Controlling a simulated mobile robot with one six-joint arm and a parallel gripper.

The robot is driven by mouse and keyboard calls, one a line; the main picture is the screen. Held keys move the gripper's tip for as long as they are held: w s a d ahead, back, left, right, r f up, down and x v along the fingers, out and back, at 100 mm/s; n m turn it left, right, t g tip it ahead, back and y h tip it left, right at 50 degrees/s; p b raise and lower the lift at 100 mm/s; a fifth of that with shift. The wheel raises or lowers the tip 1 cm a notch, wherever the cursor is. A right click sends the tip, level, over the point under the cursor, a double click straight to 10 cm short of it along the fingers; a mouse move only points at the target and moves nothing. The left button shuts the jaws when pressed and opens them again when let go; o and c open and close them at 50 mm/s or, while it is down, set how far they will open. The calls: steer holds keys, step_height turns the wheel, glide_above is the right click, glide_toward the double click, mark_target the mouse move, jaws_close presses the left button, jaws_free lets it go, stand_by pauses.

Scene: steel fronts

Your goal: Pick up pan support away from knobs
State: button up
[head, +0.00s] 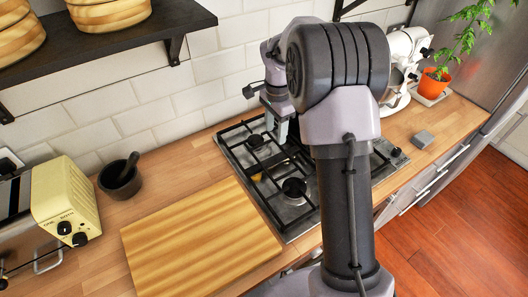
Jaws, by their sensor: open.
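A steel gas hob (237,163) is set into the wooden counter, with black wire pan supports over its burners. The pan support (262,165) on the left side, away from the knobs, lies flat on the hob. A knob (396,152) shows at the hob's right end. My gripper (282,138) is open and points down over the back middle of the hob, near the pan supports. I cannot tell whether it touches them. My arm hides the middle and right of the hob, and the fingertips are hard to make out.
A wooden board (200,240) lies left of the hob. A dark mortar with pestle (121,178) and a yellow toaster (65,205) stand further left. A white stand mixer (405,65) and a potted plant (436,84) are at the right. A dark shelf (110,45) hangs at upper left.

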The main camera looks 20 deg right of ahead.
steer(key=b, duration=0.2)
glide_toward(274, 158)
steer(key=f, duration=0.5)
steer(key=shift+s+f, duration=0.15)
steer(key=shift+s, duration=0.15)
steer(key=f, duration=0.1)
steer(key=f+b, duration=0.1)
steer(key=f, duration=0.1)
steer(key=f+b, duration=0.1)
steer(key=f, duration=0.1)
steer(key=shift+w+a, duration=0.1)
steer(key=shift+w, duration=0.15)
steer(key=shift+r, duration=0.1)
steer(key=shift+c, duration=0.2)
jaws_close()
